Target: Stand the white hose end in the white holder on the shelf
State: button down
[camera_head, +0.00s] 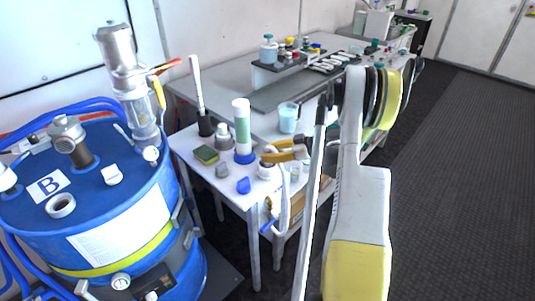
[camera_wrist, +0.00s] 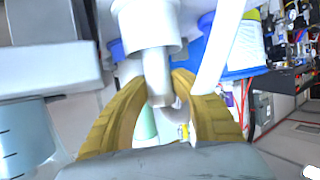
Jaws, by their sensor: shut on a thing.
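My gripper (camera_head: 270,153) is over the right edge of the small white shelf (camera_head: 222,178). Its two yellow fingers are shut on the white hose end (camera_wrist: 157,75), which passes between the fingertips in the wrist view. A white hose (camera_head: 283,190) hangs below the gripper beside the shelf edge. A short white cup-like piece, likely the white holder (camera_head: 266,172), stands on the shelf just under the fingers. The fingers partly cover it, and I cannot tell whether the hose end touches it or is inside it.
A green-and-white cylinder on a blue base (camera_head: 242,130), a sponge (camera_head: 206,154), a blue piece (camera_head: 243,186) and a brush (camera_head: 199,95) stand on the shelf. A blue drum (camera_head: 130,195) is at left. A beaker (camera_head: 288,117) stands behind the gripper. Open floor lies at right.

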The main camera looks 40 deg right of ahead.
jog(key=shift+f+b, duration=0.4)
jog(key=shift+f, duration=0.05)
jog(key=c, duration=1.4)
grip_release()
jog(key=p+v, duration=0.1)
jog(key=v, duration=1)
